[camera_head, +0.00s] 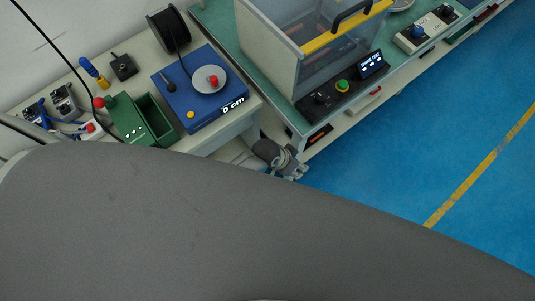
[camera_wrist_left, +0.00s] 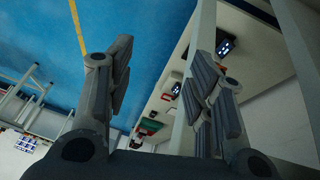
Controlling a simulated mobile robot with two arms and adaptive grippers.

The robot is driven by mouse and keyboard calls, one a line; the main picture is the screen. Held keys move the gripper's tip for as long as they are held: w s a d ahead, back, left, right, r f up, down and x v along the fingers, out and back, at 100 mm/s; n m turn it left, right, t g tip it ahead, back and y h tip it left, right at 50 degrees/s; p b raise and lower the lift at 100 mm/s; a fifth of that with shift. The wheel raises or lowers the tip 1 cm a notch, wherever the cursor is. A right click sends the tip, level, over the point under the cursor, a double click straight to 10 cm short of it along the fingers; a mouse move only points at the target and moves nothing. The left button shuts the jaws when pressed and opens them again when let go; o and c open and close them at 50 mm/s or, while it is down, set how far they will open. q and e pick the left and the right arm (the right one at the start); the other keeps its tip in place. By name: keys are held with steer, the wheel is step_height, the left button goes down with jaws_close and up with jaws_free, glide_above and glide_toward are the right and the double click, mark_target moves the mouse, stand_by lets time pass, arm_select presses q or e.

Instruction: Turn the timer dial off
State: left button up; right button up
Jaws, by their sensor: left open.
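A black control panel (camera_head: 343,86) runs along the front of a clear-walled box on the green bench. It carries a dark knob (camera_head: 321,98) at its left, which looks like the timer dial, a green button with a yellow ring (camera_head: 343,86) and a lit display (camera_head: 371,64). The dial's setting is too small to read. My left gripper (camera_head: 297,170) is below and left of the panel, apart from it, beside the bench's near corner. In the left wrist view its fingers (camera_wrist_left: 163,85) are spread with nothing between them. My right gripper is not in view.
The clear box (camera_head: 270,57) has a yellow-edged lid with a black handle. A blue device (camera_head: 205,90) and a green box (camera_head: 140,120) stand on the left bench. Open blue floor (camera_head: 400,150) lies right of the benches.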

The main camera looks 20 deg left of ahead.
arm_select(q)
steer(key=s+a+f, duration=0.2)
steer(key=a+f, duration=0.1)
steer(key=f, duration=0.2)
steer(key=s+a+f+n+y, duration=0.1)
steer(key=s+a+f, duration=0.2)
steer(key=a+f, duration=0.1)
steer(key=shift+f+y+b, duration=0.3)
steer(key=shift+f+b, duration=0.1)
steer(key=shift+f, duration=0.25)
steer(key=shift+s+a, duration=0.1)
steer(key=s+a+f, duration=0.4)
steer(key=s, duration=0.4)
steer(key=s+a+f+n+g+y+b, duration=0.1)
steer(key=s+a+f, duration=0.4)
steer(key=s, duration=0.2)
steer(key=s+a+f+g+y+b, duration=0.1)
steer(key=s+a+f, duration=0.4)
steer(key=s, duration=0.3)
steer(key=shift+s+a+f+n, duration=0.2)
steer(key=shift+s+a+n, duration=0.1)
steer(key=shift+n, duration=0.1)
